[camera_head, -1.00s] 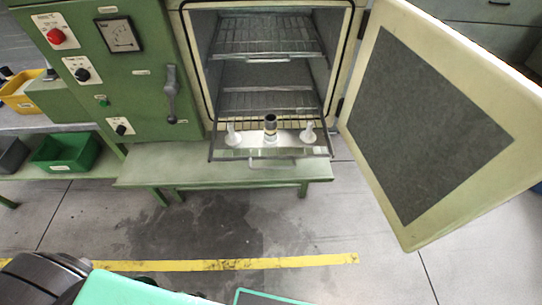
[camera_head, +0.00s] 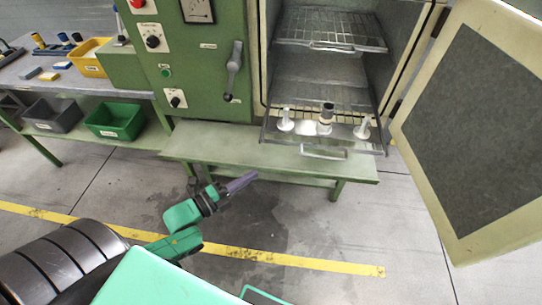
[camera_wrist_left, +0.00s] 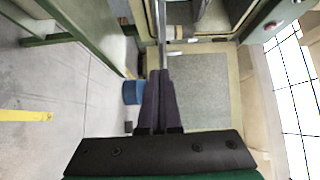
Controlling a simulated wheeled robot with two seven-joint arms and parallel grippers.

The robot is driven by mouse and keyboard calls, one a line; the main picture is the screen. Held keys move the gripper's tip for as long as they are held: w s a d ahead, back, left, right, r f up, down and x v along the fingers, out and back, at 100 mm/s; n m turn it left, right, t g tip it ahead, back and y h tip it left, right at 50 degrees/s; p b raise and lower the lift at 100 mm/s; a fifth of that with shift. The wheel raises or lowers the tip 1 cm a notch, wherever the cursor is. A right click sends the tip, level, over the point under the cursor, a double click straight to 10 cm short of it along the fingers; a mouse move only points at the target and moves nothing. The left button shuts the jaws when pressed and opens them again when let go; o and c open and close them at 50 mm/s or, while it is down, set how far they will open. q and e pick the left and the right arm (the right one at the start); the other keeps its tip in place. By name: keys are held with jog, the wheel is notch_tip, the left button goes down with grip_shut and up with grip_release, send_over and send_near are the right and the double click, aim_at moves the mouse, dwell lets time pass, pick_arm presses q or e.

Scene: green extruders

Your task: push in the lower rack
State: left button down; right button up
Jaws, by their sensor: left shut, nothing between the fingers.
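The lower rack (camera_head: 280,136) is a wire shelf pulled partly out of the open cabinet (camera_head: 322,70). Its front edge with a handle (camera_head: 324,152) sticks out over the green bench. Two white fittings (camera_head: 286,120) (camera_head: 362,129) and a dark-topped cylinder (camera_head: 326,117) stand on it. My left gripper (camera_head: 248,179) is shut and empty, in front of the bench, below and left of the rack handle. In the left wrist view its fingers (camera_wrist_left: 160,85) are closed together. My right gripper is not in view.
The cabinet door (camera_head: 485,110) stands wide open at the right. An upper rack (camera_head: 332,32) sits inside the cabinet. The green bench (camera_head: 215,143) runs below. Shelves with a green bin (camera_head: 115,119) are at the left. The floor in front is clear.

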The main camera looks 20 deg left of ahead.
pick_arm(q)
send_near(291, 143)
jog(key=w+d, duration=0.1)
jog(key=d, duration=0.3)
jog(key=w, duration=0.3)
jog(key=shift+w+a+p, duration=0.15)
jog(key=shift+a+p, duration=0.2)
jog(key=shift+p, duration=0.05)
jog(key=shift+w+a+f, duration=0.1)
jog(key=shift+w+a, duration=0.05)
jog(key=shift+w, duration=0.2)
jog(key=shift+w+a, duration=0.1)
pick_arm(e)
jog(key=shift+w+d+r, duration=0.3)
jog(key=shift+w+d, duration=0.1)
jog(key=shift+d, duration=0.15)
